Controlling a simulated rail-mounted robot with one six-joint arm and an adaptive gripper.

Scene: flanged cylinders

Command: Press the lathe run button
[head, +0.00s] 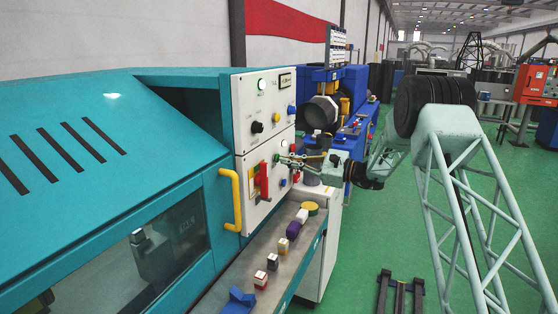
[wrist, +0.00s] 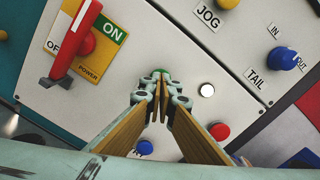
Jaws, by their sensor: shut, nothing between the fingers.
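The teal lathe (head: 110,130) has a pale control panel (head: 262,150) on its right end. My gripper (head: 281,159) reaches this panel from the right, with its fingers shut and empty. In the wrist view my gripper (wrist: 161,88) points at a green button (wrist: 160,72), whose lower part the fingertips hide. The tips are at or very near the button; I cannot tell whether they touch it. A white button (wrist: 207,90), a red button (wrist: 219,131) and a blue button (wrist: 144,147) sit nearby. No "run" label is readable.
A red power lever (wrist: 75,42) on an ON/OFF plate stands left of my fingers. A blue TAIL knob (wrist: 284,58) is to the right. Small blocks (head: 272,262) line the shelf below the panel. A yellow handle (head: 231,200) is on the lathe door.

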